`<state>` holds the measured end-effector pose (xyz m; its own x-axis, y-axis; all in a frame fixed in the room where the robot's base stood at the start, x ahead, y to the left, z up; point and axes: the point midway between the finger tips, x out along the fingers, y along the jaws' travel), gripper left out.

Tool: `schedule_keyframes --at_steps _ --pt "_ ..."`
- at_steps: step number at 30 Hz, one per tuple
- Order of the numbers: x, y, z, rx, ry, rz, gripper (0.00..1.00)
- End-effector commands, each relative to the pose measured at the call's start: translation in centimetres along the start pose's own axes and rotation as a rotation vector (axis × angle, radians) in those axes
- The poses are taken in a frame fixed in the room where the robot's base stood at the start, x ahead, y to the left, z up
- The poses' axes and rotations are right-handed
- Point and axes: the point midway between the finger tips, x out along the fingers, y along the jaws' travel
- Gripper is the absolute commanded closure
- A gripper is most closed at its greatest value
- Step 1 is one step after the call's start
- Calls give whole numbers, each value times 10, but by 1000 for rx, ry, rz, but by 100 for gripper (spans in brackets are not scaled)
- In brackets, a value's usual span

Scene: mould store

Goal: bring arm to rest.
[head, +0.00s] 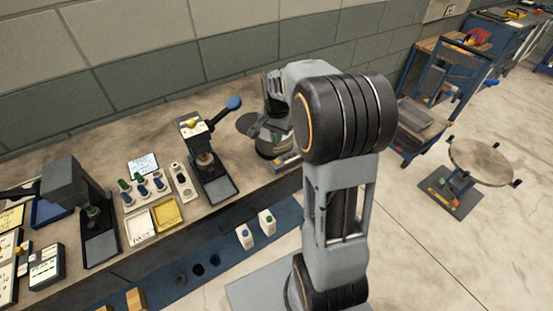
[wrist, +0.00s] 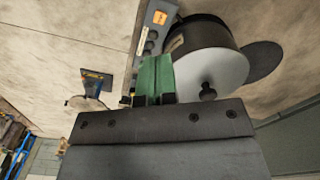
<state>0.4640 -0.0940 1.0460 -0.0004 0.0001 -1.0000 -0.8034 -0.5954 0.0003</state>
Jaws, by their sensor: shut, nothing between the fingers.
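My arm stands folded up in the middle of the head view, with its elbow high and its far end reaching over the bench. My gripper (wrist: 155,72) shows in the wrist view with its green fingers together and nothing between them. In the head view the gripper is hard to tell apart from the things behind my arm. A round machine (wrist: 215,65) with a pale lid and a black knob is close beside the fingers in the wrist view. Whether they touch it I cannot tell. It also shows in the head view (head: 273,148), partly hidden by my arm.
The bench (head: 120,160) runs along the wall. It bears a press with a blue-knobbed lever (head: 212,170), another press (head: 85,210), a yellow tray (head: 168,213) and small bottles. Two white bottles (head: 245,236) stand lower down. A round-topped stand (head: 480,161) is on open floor at right.

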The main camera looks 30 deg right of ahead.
Motion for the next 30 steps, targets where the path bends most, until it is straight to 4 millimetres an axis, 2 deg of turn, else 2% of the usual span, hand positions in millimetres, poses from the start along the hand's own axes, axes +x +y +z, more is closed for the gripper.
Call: schedule_keyframes --at_steps 12,17,20,30 --pt "1 0 0 0 0 0 100" --pt "5 1 1 -119 2 -1 100" --pt "14 14 17 -262 -12 8 100" --pt "-24 53 110 -749 141 -63 100"
